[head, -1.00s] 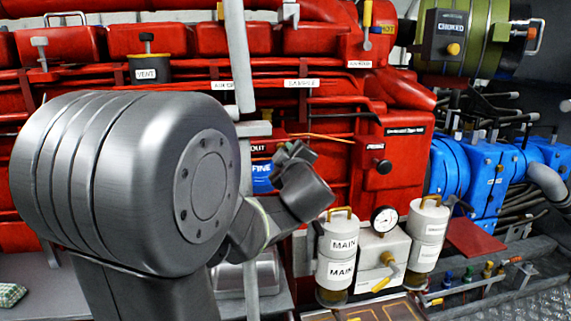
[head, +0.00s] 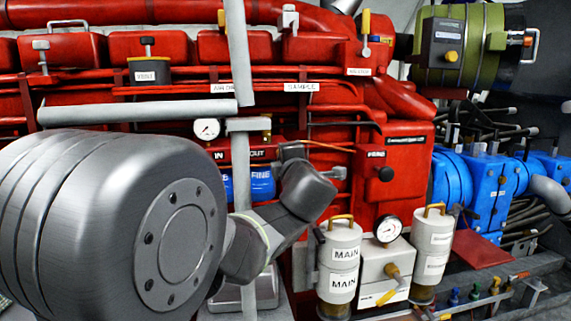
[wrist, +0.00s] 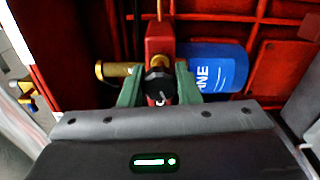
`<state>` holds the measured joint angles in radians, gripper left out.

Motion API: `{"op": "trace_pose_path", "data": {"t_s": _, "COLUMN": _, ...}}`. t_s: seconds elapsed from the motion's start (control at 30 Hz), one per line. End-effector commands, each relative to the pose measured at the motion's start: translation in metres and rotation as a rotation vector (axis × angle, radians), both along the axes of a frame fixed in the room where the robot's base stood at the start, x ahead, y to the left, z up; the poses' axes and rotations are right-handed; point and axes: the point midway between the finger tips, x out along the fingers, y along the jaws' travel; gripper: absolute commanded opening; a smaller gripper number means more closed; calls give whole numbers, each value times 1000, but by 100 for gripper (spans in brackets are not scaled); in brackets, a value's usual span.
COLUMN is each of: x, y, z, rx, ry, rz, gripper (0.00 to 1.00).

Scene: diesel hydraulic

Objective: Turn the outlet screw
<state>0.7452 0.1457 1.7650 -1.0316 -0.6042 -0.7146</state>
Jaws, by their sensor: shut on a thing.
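In the wrist view, a dark screw with a round knob-like head (wrist: 158,86) sits in front of a red block (wrist: 160,40). My gripper (wrist: 158,80) has its two green fingers on either side of this screw and is shut on it. A blue filter marked FINE (wrist: 215,68) lies just to the right, and a brass fitting (wrist: 115,70) to the left. In the head view, the OUT label (head: 257,154) and the blue FINE filter (head: 262,183) show beside my dark wrist. My fingers and the screw are hidden there.
A gauge (head: 207,129) sits above the IN label. White MAIN canisters (head: 342,268) and another gauge (head: 388,229) stand below right of my wrist. A grey post (head: 239,60) rises behind my arm. Red engine housing (head: 400,150) fills the background.

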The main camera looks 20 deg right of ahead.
Motion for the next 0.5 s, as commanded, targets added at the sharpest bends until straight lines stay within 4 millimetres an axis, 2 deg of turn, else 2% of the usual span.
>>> {"op": "trace_pose_path", "data": {"t_s": 0.5, "x": 0, "y": 0, "z": -1, "rx": -44, "ry": 13, "rz": 1, "gripper": 7}}
